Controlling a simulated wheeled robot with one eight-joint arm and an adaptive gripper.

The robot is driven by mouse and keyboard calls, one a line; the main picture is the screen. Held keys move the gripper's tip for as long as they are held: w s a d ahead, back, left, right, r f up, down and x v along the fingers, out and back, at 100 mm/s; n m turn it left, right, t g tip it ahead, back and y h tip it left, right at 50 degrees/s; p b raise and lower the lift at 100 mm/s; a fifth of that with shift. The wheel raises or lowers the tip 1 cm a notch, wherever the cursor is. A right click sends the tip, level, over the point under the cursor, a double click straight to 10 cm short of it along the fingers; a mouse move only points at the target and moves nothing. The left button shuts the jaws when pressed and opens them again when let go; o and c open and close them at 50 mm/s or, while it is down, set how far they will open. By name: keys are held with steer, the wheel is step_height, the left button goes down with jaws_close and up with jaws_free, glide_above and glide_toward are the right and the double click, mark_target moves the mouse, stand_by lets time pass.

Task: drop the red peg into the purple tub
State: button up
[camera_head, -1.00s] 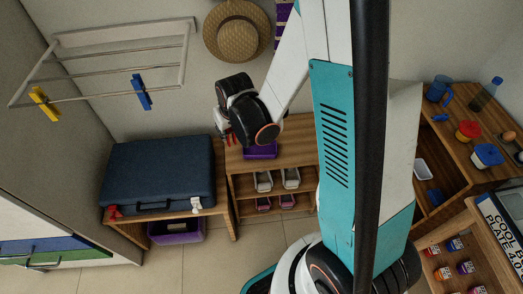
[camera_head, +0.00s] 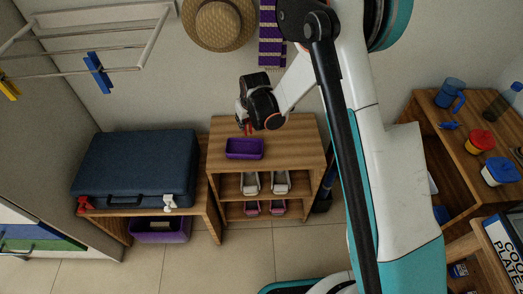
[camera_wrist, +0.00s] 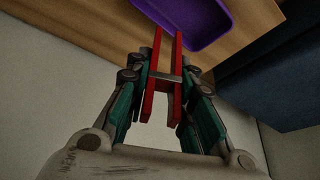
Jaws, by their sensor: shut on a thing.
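The red peg (camera_wrist: 177,62) has two long red legs joined by a grey metal part. My gripper (camera_wrist: 163,80) is shut on it, with a green-sided finger on each side. In the head view, a bit of the peg (camera_head: 248,129) shows below my gripper (camera_head: 246,124). The purple tub (camera_head: 244,149) stands on top of the small wooden shelf unit. My gripper appears just above its back edge in that view. In the wrist view, the tub (camera_wrist: 188,22) lies beyond the peg's far end, at the top. The peg appears to be outside the tub.
The wooden shelf unit (camera_head: 290,147) has free top space right of the tub. A blue suitcase (camera_head: 135,168) lies on a bench to the left, with a larger purple bin (camera_head: 160,230) underneath. A drying rack (camera_head: 85,50) holds blue and yellow pegs. A straw hat (camera_head: 218,25) hangs behind.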

steer(key=shift+f+b, duration=1.5)
steer(key=shift+f, duration=1.4)
steer(key=o, duration=0.8)
steer(key=shift+c, duration=0.2)
steer(key=shift+r, duration=0.15)
steer(key=v, duration=1.1)
steer(key=shift+s+r, duration=0.2)
steer(key=shift+r, duration=0.1)
